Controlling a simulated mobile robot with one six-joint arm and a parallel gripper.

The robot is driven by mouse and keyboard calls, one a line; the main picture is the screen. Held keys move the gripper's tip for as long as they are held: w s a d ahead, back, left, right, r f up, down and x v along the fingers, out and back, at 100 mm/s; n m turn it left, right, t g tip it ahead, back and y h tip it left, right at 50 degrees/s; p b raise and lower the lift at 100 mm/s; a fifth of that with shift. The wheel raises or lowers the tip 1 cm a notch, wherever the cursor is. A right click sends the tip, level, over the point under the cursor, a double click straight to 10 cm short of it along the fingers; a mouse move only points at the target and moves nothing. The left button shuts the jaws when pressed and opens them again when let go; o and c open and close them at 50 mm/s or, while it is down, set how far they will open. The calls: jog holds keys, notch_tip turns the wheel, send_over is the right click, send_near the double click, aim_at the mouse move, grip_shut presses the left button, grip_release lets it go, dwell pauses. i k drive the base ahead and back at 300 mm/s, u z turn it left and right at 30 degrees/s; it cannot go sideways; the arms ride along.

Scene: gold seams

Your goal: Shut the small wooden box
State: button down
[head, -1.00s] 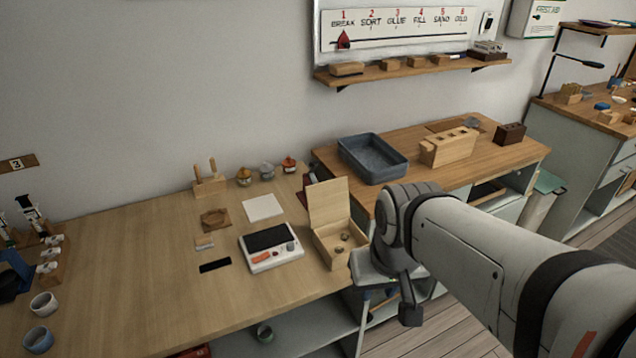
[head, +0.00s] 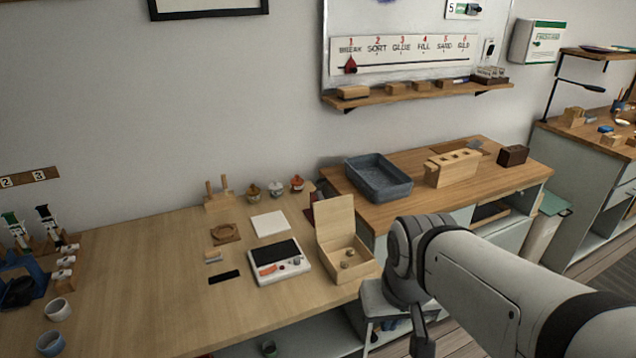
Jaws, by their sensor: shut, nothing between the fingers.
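The small wooden box (head: 361,274) stands at the right end of the long wooden bench. Its lid (head: 335,224) is open and stands nearly upright at the back. My gripper (head: 422,346) hangs from my arm to the right of and lower than the box in the picture, near the bottom edge. It is shut and empty, apart from the box and lid. My wrist is close to the box's right side in the picture, with no visible contact.
A white device with a dark top (head: 279,264) sits just left of the box, with a white square (head: 269,223) behind it. A blue-grey tray (head: 378,180) and a slotted wooden block (head: 453,168) stand on the bench behind right. A stool (head: 380,300) is below the box. The bench's left-middle is clear.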

aim_at(334, 217)
jog(key=k, duration=1.15)
jog(key=z, duration=0.5)
jog(key=i, duration=1.65)
jog(key=u, duration=0.55)
jog(key=i, duration=0.5)
jog(key=u, duration=0.6)
